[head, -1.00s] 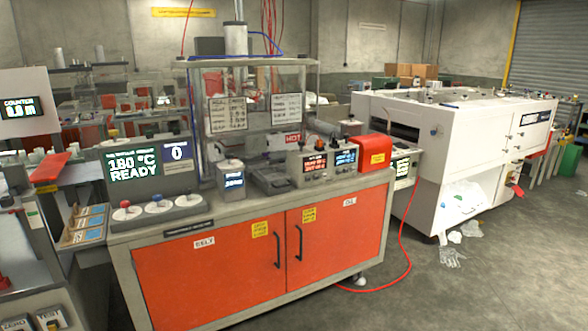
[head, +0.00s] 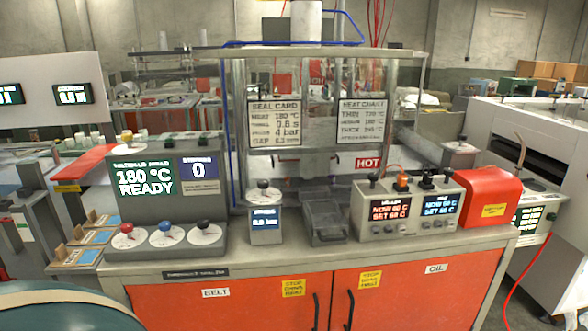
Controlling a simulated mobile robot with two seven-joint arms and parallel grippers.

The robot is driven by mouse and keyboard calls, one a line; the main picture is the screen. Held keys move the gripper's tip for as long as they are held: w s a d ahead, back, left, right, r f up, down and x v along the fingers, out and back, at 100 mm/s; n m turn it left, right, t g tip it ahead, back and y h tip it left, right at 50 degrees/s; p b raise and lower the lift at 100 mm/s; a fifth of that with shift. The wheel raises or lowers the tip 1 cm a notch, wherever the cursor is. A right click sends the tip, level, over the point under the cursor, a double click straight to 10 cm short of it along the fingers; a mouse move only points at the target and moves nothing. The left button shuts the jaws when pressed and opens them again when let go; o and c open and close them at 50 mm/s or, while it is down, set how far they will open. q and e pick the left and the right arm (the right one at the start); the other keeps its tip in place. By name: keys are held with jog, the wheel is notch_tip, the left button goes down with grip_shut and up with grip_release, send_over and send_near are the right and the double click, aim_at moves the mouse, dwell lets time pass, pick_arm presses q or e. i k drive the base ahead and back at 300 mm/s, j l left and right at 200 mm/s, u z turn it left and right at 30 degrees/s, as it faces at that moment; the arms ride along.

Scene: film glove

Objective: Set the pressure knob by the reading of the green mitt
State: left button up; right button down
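A grey console (head: 166,250) on the bench carries three round dials: one with a red knob (head: 127,228), one with a blue knob (head: 165,229) and one with a pale knob (head: 204,226). A small box (head: 265,239) with a blue display, too blurred to read surely, has another dial (head: 263,193) on top. I cannot tell for certain which is the pressure knob. The seal card (head: 275,122) seems to read 180 °C, 0.6 s and 4 bar. I see no green mitt. Neither of my grippers is in view.
The display (head: 146,180) behind the dials reads 180 °C READY, and the one beside it (head: 198,170) reads 0. A HOT sign (head: 368,163) marks the press. A twin-display heater box (head: 408,209) and a red box (head: 489,196) stand right on the bench (head: 300,262).

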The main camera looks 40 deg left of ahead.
aim_at(263, 185)
jog(key=i+l+u, duration=0.1)
jog(key=i+u, duration=0.2)
jog(key=i+l+u, duration=0.3)
jog(key=i, duration=0.2)
jog(key=i+l+u, duration=0.3)
jog(key=i+j, duration=0.05)
